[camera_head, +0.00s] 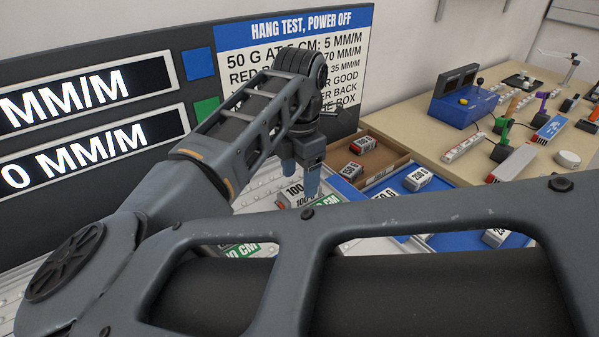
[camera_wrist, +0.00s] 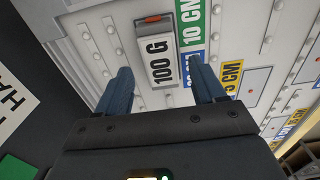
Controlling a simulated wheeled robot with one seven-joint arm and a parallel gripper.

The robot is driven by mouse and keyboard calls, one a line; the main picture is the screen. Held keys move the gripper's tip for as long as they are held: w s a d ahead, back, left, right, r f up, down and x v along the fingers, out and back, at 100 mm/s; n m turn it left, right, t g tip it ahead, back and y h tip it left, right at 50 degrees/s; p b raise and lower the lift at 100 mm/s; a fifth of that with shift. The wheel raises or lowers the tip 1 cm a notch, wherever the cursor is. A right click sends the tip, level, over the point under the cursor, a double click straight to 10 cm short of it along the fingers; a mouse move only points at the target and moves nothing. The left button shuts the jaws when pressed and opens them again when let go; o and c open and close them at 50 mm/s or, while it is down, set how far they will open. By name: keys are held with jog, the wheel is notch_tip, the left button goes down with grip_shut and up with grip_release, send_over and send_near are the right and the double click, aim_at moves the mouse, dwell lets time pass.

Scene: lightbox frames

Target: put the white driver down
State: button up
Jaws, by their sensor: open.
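A white block marked "100 G" (camera_wrist: 161,64) with a dark edge and a red-orange end lies on the pale studded panel (camera_wrist: 95,75) in the wrist view. In the head view this block (camera_head: 294,190) is just below my gripper (camera_head: 301,184). My gripper (camera_wrist: 160,70) is open, with its two blue fingers on either side of the block's lower part in the wrist view. I cannot tell how far the tips are above the panel. Nothing shows held. I cannot tell whether this block is the white driver; no other thing is clearly one.
A cardboard box (camera_head: 392,154) with red-and-white blocks stands right of my gripper. A blue tray (camera_head: 345,188) holds a "200 G" block (camera_head: 419,178). Behind is a wooden table (camera_head: 420,110) with a blue console (camera_head: 465,105). A "10 CM" green label (camera_wrist: 191,20) lies beside the block.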

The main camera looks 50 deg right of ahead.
aim_at(300, 188)
jog(key=shift+r+b, duration=0.5)
jog(key=shift+r, duration=0.2)
notch_tip(300, 188, up, 11)
jog(key=b, duration=0.2)
jog(key=shift+b, duration=0.3)
jog(key=shift+s+f, duration=0.1)
